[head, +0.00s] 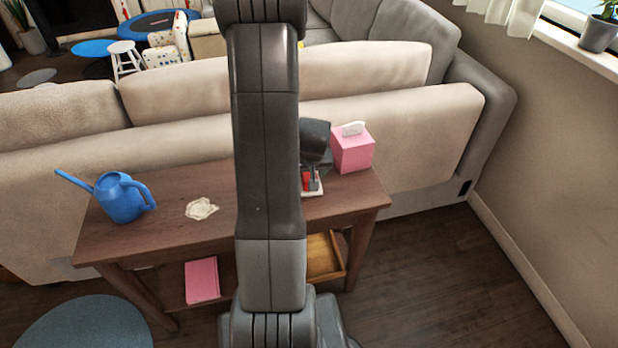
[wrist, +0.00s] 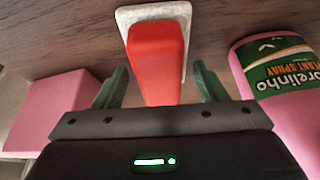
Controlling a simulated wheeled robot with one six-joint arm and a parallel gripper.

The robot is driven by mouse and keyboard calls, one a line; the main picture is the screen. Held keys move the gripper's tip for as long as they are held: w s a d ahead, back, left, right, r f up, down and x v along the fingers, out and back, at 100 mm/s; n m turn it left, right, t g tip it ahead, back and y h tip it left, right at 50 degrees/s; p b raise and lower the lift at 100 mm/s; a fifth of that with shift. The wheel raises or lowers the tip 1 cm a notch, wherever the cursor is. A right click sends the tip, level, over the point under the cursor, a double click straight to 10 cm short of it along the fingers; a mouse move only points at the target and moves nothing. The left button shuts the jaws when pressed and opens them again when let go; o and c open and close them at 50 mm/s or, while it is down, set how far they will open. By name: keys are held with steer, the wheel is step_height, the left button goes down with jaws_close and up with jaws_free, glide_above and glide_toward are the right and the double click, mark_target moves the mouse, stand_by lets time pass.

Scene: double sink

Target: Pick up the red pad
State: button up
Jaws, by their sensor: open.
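The red pad (wrist: 157,62) lies on a small pale tray (wrist: 180,10) on the wooden table. In the wrist view it reaches between the green fingers of my gripper (wrist: 161,86). The fingers are open, one on each side of the pad with gaps showing, so they are not closed on it. In the head view the red pad (head: 307,181) shows only partly beside my arm, with my gripper (head: 314,182) close over it. Part of the tray is hidden there.
A pink tissue box (head: 352,150) stands close by, and a pink plant spray bottle (wrist: 280,75) is on the pad's other side. A blue watering can (head: 122,198) and a crumpled cloth (head: 201,208) are on the table (head: 165,236). A sofa (head: 400,135) stands behind.

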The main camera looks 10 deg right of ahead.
steer(key=shift+f+b, duration=0.25)
steer(key=shift+b, duration=0.15)
steer(key=shift+c, duration=0.3)
steer(key=c, duration=0.6)
